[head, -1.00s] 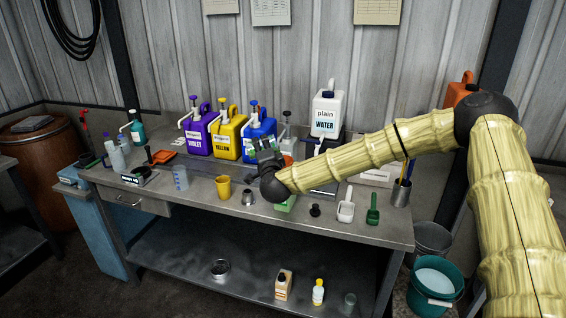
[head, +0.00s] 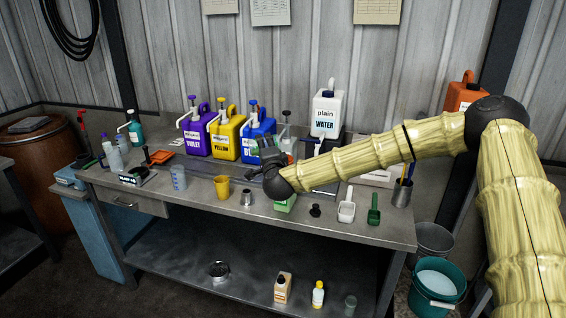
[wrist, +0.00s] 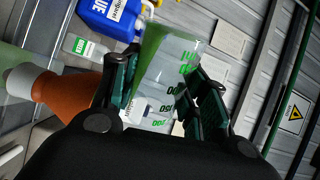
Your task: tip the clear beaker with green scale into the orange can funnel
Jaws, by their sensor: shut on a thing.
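The clear beaker with green scale (wrist: 172,75) is between the fingers of my gripper (wrist: 165,95) in the wrist view, and they are shut on it. The beaker lies tilted in that view. Green colour shows along its upper left side; I cannot tell whether any is pouring. An orange cone-shaped piece (wrist: 68,97), apparently the orange can funnel, is left of the fingers, apart from the beaker, with a pale greenish part beside it. In the head view my gripper (head: 268,152) is above the bench, before the blue jug, and largely hides the beaker and the funnel.
Violet (head: 197,135), yellow (head: 228,138) and blue (head: 258,135) pump jugs stand along the back of the bench. A white water jug (head: 326,115) stands higher to their right. A yellow cup (head: 222,187), a metal cup (head: 247,198) and scoops (head: 347,210) stand in front.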

